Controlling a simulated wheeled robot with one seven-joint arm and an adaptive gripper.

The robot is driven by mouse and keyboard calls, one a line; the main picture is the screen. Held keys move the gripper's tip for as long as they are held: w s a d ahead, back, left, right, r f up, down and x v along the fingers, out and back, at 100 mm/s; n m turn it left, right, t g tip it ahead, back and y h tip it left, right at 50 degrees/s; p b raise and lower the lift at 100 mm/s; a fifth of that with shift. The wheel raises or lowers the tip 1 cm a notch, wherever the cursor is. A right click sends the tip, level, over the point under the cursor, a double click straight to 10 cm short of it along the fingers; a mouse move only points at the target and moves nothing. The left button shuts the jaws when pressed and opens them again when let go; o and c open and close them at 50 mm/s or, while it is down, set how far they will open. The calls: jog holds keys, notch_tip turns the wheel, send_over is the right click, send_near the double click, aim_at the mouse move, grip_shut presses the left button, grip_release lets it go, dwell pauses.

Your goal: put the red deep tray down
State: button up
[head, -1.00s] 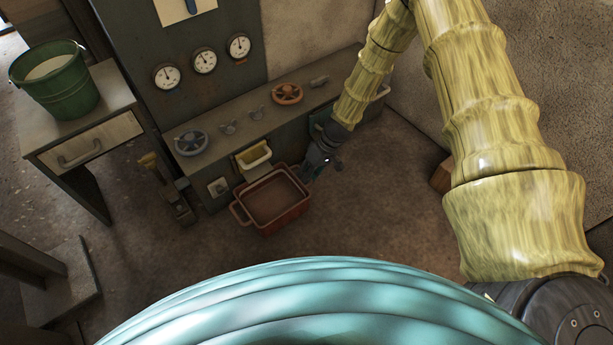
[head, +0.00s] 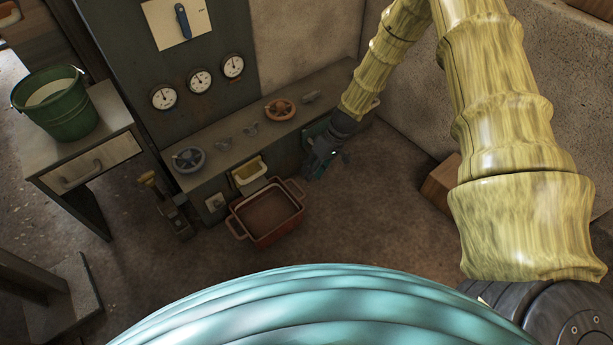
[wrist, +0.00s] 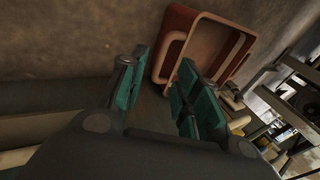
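The red deep tray (head: 280,233) sits upright on the floor in front of the low bench. It looks empty inside. My gripper (head: 314,172) is just beyond the tray's upper right corner in the head view, with a small gap between them. In the wrist view the gripper (wrist: 158,88) has its two teal-padded fingers spread with nothing held between them. The tray (wrist: 178,25) shows past the fingertips there, its near handle loop facing the opening. Part of the tray is hidden behind the right finger.
The bench (head: 235,155) carries a grey valve wheel (head: 188,160) and an orange wheel (head: 280,109). A yellow container (head: 250,172) is right behind the tray. A green bucket (head: 57,108) stands on the side table at left. Floor right of the tray is clear; a brown box (head: 441,183) lies farther right.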

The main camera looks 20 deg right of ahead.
jog(key=s+f+m+h, duration=0.1)
jog(key=s+f+h, duration=0.15)
jog(key=s, duration=0.65)
jog(key=s+f+m+h, duration=0.1)
jog(key=s+f+h, duration=0.15)
jog(key=s, duration=0.65)
jog(key=s+a+r+m, duration=0.1)
jog(key=s+r+m, duration=0.1)
jog(key=s, duration=1.7)
jog(key=shift+r+t+h+p, duration=0.2)
jog(key=shift+t+h+p, duration=0.1)
